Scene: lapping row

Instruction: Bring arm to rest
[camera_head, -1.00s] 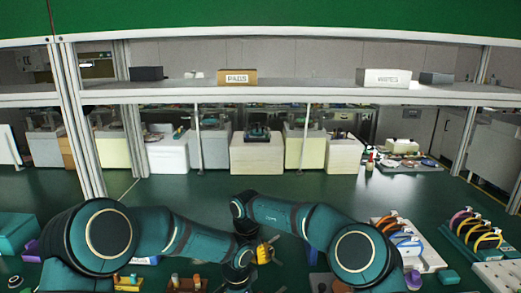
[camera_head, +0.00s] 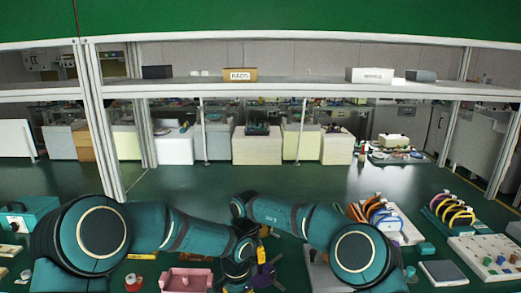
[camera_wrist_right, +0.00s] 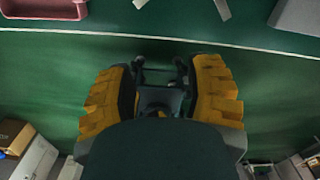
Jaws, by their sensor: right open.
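Both my teal arms are folded in front of me in the head view, their wrists close together at the bottom middle. My right gripper (camera_wrist_right: 162,85) shows in the right wrist view with its two yellow ridged fingers spread wide. Nothing is between them, and green surface shows beyond. In the head view the right gripper is mostly hidden among the wrists. My left gripper (camera_head: 236,278) points down at the bottom edge of the head view; its fingers are too small and covered to read.
A pink bin (camera_head: 187,280) lies just left of the wrists and also shows in the wrist view (camera_wrist_right: 45,8). Racks of coloured loops (camera_head: 380,218) and a white peg board (camera_head: 488,255) are at right. A shelf (camera_head: 300,88) with boxes spans ahead, its post (camera_head: 102,140) at left.

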